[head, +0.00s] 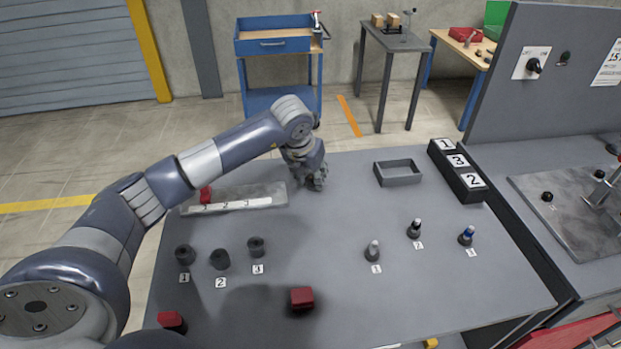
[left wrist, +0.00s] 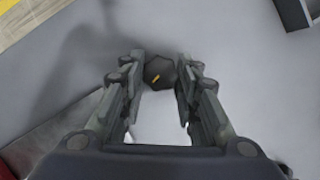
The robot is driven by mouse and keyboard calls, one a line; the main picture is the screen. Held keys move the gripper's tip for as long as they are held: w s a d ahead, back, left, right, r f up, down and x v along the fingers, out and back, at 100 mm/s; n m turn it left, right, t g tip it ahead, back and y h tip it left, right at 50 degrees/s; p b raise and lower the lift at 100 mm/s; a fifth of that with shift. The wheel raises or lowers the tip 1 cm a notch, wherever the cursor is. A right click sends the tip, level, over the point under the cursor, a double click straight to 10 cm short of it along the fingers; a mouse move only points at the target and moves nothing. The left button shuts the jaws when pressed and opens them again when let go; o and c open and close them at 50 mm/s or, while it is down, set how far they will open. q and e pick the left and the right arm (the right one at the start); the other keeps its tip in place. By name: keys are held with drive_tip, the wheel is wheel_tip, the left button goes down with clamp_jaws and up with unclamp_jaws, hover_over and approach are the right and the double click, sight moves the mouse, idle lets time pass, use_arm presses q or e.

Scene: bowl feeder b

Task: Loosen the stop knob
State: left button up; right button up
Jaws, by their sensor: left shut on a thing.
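The stop knob (left wrist: 158,72) is dark and many-sided, with a short yellow mark on its top. In the left wrist view it sits between the fingertips of my left gripper (head: 316,181), which is shut on it from both sides. In the head view the gripper is low at the table's far edge, just right of the plate with the numbered strip, and it hides the knob. My right gripper is in neither view.
The grey plate (head: 276,191) carries a white numbered strip and a red block (head: 205,194). An empty grey tray (head: 398,173) stands to the right. Dark cylinders, small pegs and a red block (head: 301,298) stand nearer on the table (head: 330,225).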

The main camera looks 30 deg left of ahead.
use_arm(q)
drive_tip(key=n, duration=0.1)
drive_tip(key=n+y+b, duration=0.1)
drive_tip(key=n, duration=0.1)
drive_tip(key=n+b, duration=0.1)
drive_tip(key=shift+w+d+f+n+g+y, duration=0.1)
drive_tip(key=shift+d+n+g+y, duration=0.15)
drive_tip(key=shift+n+g+y, duration=0.05)
drive_tip(key=n+g+y+b, duration=0.1)
drive_tip(key=n+b, duration=0.1)
drive_tip(key=n, duration=0.2)
drive_tip(key=shift+d, duration=0.1)
drive_tip(key=shift+n, duration=0.3)
drive_tip(key=o, duration=1.1)
drive_tip(key=shift+c, duration=0.2)
drive_tip(key=shift+r, duration=0.25)
drive_tip(key=v, duration=1.1)
drive_tip(key=shift+d+r, duration=0.25)
drive_tip(key=shift+d, duration=0.1)
